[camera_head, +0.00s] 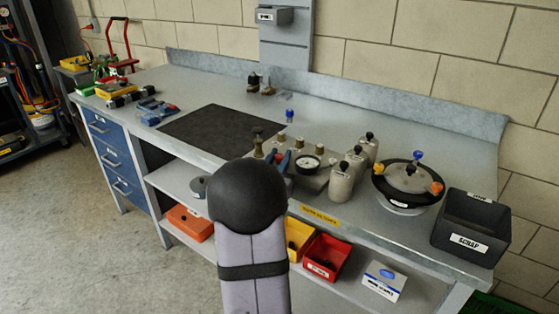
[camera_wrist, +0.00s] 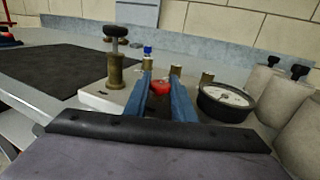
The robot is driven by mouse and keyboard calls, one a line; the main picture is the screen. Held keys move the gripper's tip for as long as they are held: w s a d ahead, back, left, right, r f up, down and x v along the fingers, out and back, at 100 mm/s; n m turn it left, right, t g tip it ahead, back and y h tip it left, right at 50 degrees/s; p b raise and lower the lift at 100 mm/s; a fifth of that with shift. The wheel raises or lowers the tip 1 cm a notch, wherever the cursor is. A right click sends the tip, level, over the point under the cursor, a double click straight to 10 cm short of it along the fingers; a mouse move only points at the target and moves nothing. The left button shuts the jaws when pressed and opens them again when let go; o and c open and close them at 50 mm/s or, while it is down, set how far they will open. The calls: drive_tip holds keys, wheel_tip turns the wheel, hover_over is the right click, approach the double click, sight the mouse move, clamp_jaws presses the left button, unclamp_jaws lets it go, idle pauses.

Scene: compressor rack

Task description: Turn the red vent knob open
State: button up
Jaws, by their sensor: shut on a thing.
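The red vent knob (camera_wrist: 160,88) shows in the wrist view between the two blue fingers of my gripper (camera_wrist: 162,76). My gripper is shut on it, and the fingers hide its sides. In the head view my gripper (camera_head: 278,157) reaches over the metal manifold block (camera_head: 313,181), and my own arm covers much of that area. How far the knob is turned cannot be told.
A round gauge (camera_wrist: 227,101) sits close right of my fingers. A brass valve with a dark handle (camera_wrist: 115,68) stands left. Grey cylinders (camera_head: 342,181) stand to the right, before a round black-rimmed pot (camera_head: 408,180) and a scrap bin (camera_head: 470,228). The dark mat (camera_head: 220,132) is clear.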

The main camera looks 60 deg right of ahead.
drive_tip(key=shift+r, duration=0.1)
drive_tip(key=o, duration=1.1)
drive_tip(key=shift+c, duration=0.2)
drive_tip(key=shift+b+v, duration=0.45)
drive_tip(key=shift+v, duration=3.2)
